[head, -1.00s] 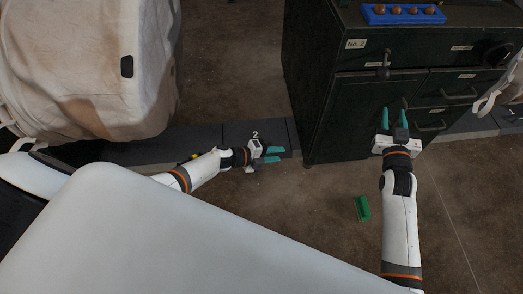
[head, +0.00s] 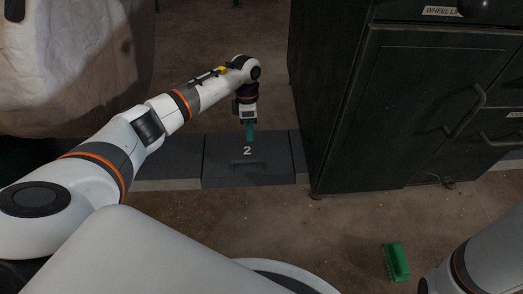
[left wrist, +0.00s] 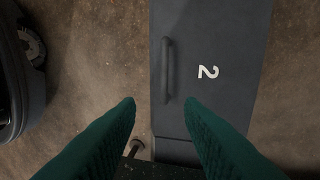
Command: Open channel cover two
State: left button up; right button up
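Channel cover two (head: 225,172) is a dark grey panel in the floor channel, marked with a white 2. It lies flat and flush with the panels beside it. Its bar handle (head: 248,165) shows just below the number, and also in the left wrist view (left wrist: 168,70). My left gripper (head: 250,135) points down above the cover, near the number. In the left wrist view its green fingers (left wrist: 160,102) are apart with nothing between them. The handle lies beyond the fingertips, apart from them. My right gripper is out of view.
A dark cabinet (head: 400,110) stands right of the cover. A white bulk bag (head: 75,70) hangs at upper left. A green brush (head: 396,262) lies on the floor at lower right. The floor in front of the cover is clear.

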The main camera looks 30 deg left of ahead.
pick_arm(q)
jog(key=b+x, duration=0.2)
jog(key=x, duration=0.2)
jog(key=b+x, duration=0.2)
jog(key=x, duration=0.1)
jog(key=b+x, duration=0.3)
jog(key=x, duration=0.1)
jog(key=shift+w+a+f, duration=0.2)
jog(key=shift+a+f, duration=0.05)
jog(key=shift+f, duration=0.1)
grip_shut()
